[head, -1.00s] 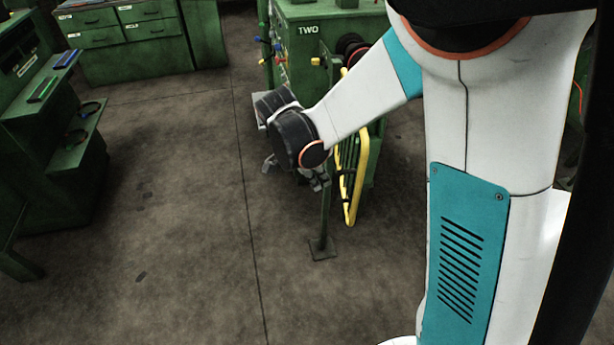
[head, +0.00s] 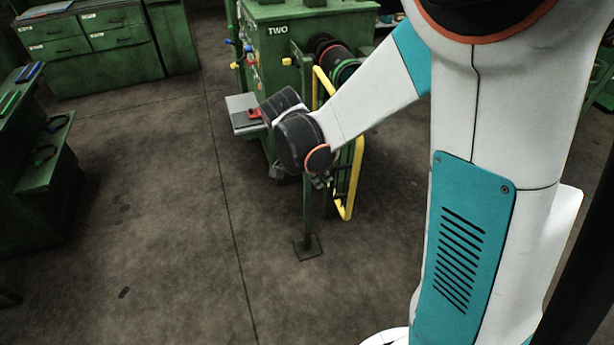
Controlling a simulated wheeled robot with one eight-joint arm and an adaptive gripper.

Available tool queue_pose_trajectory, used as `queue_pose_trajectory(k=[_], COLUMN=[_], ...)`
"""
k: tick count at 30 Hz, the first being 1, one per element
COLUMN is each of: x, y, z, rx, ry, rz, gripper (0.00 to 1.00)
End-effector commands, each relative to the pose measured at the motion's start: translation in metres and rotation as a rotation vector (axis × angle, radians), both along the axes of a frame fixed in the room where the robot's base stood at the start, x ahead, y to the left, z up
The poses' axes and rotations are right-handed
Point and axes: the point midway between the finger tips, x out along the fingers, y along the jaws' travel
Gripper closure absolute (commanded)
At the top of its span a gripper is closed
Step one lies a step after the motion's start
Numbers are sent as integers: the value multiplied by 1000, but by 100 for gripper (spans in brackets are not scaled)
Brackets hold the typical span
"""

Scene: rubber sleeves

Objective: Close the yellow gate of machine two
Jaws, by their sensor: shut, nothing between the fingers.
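Machine two (head: 262,30) is a green cabinet marked TWO at the top middle of the head view, with dark rollers (head: 335,62) on its right side. Its yellow gate (head: 357,175) is a bent tube frame beside a green post (head: 308,225). The gate appears narrow, nearly edge-on; its angle to the machine is hard to tell. My arm hides its middle. My gripper (head: 318,182) is mostly hidden behind my dark wrist, near the post and the gate's left side. Its fingers are shut and empty. Whether it touches the gate cannot be seen.
The post's foot plate (head: 307,248) stands on the floor. A grey tray (head: 243,113) with a red item juts from the machine's left. Green drawers (head: 85,50) stand at the back left, and a green shelf unit (head: 45,170) at the left edge.

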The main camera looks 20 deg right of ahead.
Motion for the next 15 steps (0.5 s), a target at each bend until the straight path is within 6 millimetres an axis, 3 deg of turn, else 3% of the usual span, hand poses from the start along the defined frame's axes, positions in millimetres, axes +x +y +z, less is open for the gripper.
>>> queue_pose_trajectory(k=[6,15], x=[-15,-18], y=[-58,-147], z=[0,-1], rx=[0,-1], ry=[-1,-2], rz=[139,371], gripper=[100,100])
